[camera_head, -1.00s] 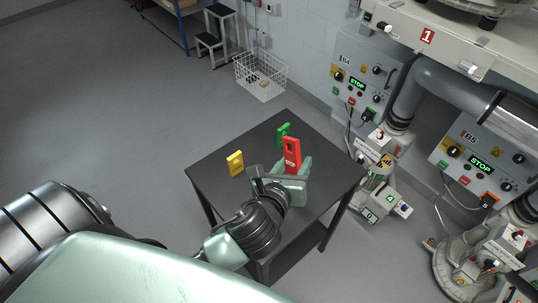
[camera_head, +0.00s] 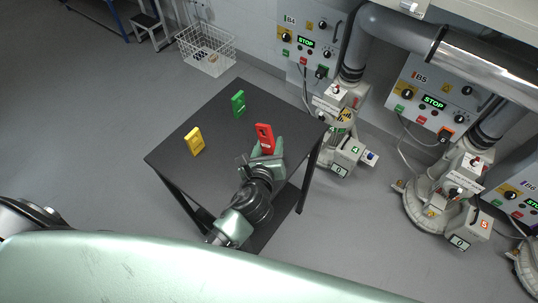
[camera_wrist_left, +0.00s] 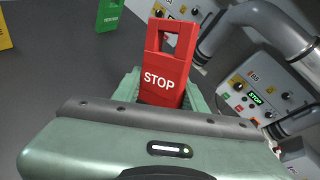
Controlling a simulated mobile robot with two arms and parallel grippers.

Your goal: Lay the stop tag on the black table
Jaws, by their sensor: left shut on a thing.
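The red stop tag (camera_head: 264,137) has a hole at its top and white STOP lettering, clear in the left wrist view (camera_wrist_left: 166,72). My left gripper (camera_head: 266,154) is shut on its lower end and holds it tilted up over the right part of the black table (camera_head: 215,165). Whether the tag's lower end touches the table is hidden by the gripper. My right gripper is not in view.
A green tag (camera_head: 238,103) and a yellow tag (camera_head: 194,141) stand on the table, apart from the red one. Machines with a B4 panel (camera_head: 305,40) and a B5 panel (camera_head: 432,98) stand right of the table. A wire basket (camera_head: 207,52) is behind it. The table's left and middle are mostly bare.

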